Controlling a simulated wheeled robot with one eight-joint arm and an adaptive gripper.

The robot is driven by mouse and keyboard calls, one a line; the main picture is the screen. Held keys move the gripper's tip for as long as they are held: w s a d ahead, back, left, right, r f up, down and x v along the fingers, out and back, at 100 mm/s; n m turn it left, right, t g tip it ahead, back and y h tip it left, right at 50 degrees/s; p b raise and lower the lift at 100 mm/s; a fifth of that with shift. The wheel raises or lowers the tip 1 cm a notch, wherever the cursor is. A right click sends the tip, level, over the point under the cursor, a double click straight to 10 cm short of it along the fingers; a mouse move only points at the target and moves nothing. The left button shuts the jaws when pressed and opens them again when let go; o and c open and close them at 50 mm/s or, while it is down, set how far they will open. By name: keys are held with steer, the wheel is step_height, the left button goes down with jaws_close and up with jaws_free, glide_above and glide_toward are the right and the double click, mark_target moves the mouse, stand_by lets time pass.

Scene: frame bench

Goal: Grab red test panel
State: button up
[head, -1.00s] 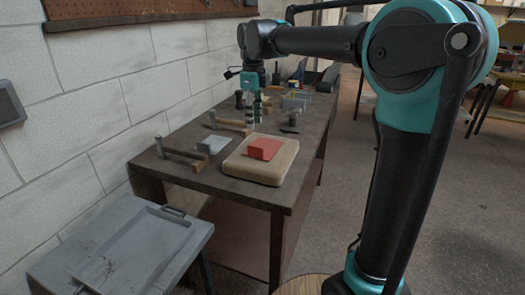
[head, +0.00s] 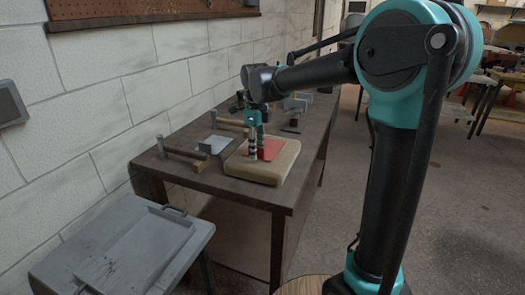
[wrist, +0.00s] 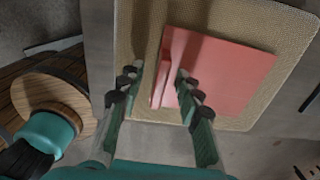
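The red test panel (head: 271,148) lies on a beige rounded block (head: 275,174) at the near end of the dark bench. In the wrist view the panel (wrist: 230,75) is a flat red plate with a narrow raised ridge along its left edge. My gripper (head: 254,156) points down at the panel's left side and hides part of it in the head view. In the wrist view my gripper (wrist: 160,70) is open, with one fingertip on each side of the ridge and visible gaps between. I cannot tell how high the fingertips are above the plate.
Other tools lie farther back. A grey cart (head: 130,250) stands at the lower left, and a white wall (head: 90,100) runs along the bench.

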steer(key=shift+c, duration=0.2)
jaws_close()
steer(key=shift+r, duration=0.1)
